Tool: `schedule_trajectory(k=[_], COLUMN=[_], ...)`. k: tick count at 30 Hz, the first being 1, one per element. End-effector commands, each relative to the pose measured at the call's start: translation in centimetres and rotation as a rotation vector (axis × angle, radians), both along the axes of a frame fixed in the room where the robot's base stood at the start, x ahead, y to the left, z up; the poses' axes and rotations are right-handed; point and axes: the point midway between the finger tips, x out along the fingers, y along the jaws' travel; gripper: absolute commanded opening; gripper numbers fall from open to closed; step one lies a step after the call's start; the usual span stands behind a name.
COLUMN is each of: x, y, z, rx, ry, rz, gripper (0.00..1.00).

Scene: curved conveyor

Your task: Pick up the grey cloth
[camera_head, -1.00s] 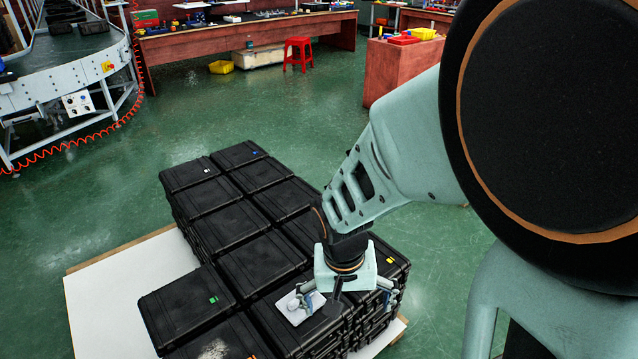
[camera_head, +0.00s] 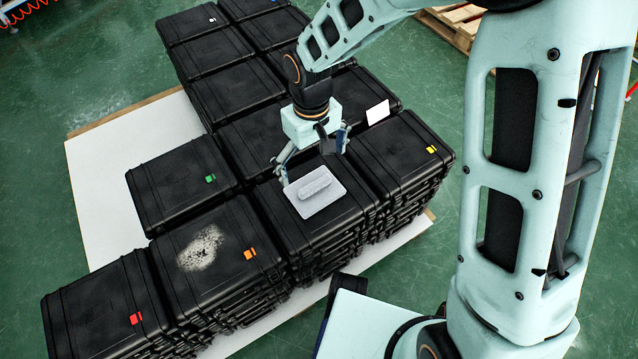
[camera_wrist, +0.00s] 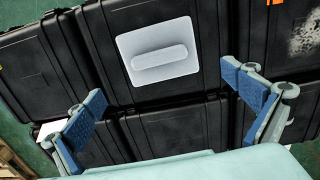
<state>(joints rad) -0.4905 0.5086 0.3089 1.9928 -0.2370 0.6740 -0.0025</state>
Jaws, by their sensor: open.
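The grey cloth is a light grey square with a raised rounded ridge (camera_head: 315,192). It lies flat on a black case in the head view, and it shows near the top middle of the wrist view (camera_wrist: 158,52). My gripper (camera_head: 313,157) is open and empty, pointing down above the cases just behind the cloth. In the wrist view my gripper (camera_wrist: 168,103) has its two blue-padded fingers wide apart, with the cloth beyond them, between their lines. I see no contact between fingers and cloth.
Black cases with coloured tags stand in stacks on a white-topped pallet (camera_head: 95,170). One case has a pale dusty patch (camera_head: 201,249). A white card (camera_head: 377,112) stands behind my gripper, to the right. Green floor is open at left.

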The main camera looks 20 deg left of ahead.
Motion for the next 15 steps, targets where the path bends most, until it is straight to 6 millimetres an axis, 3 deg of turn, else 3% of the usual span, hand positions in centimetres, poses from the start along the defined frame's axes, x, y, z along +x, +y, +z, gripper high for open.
schedule_trajectory(k=[4, 15], x=[-0.1, -0.2], y=[-0.1, -0.3], z=[-2.9, -6.7], rx=[-0.003, -0.002], ry=[0.002, 0.0], rz=[-0.001, -0.002], gripper=[1.0, 1.0])
